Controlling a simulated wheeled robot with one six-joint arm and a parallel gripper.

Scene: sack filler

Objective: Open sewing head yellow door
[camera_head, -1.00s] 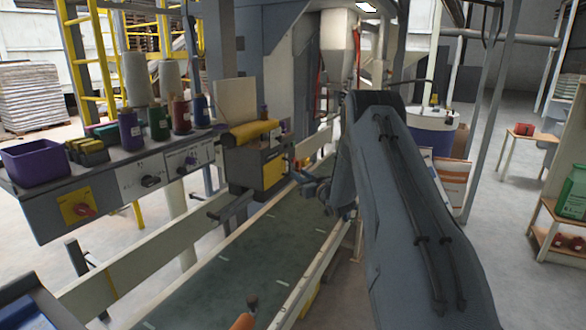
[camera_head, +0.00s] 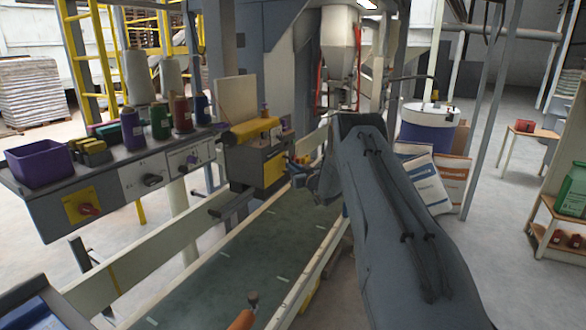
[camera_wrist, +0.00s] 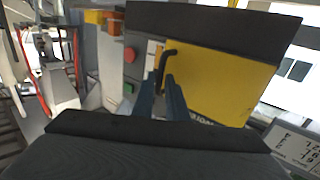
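The sewing head (camera_head: 240,160) stands beside the conveyor, with its yellow door (camera_head: 273,170) facing right. In the wrist view the yellow door (camera_wrist: 225,85) fills the upper middle and looks closed, with a black bent handle (camera_wrist: 169,51) near its left edge. My gripper (camera_wrist: 161,80) has its two blue fingers apart, pointing at the door. The handle's lower part appears between the fingertips; contact cannot be told. In the head view my gripper (camera_head: 300,172) is small and partly hidden by my arm, just right of the sewing head.
A red button (camera_wrist: 130,54) and a green button (camera_wrist: 127,89) are left of the door. A display (camera_wrist: 292,145) is at lower right. The conveyor (camera_head: 225,275) runs below. A control panel (camera_head: 110,190) with thread spools stands left; a blue drum (camera_head: 428,128) stands behind my arm.

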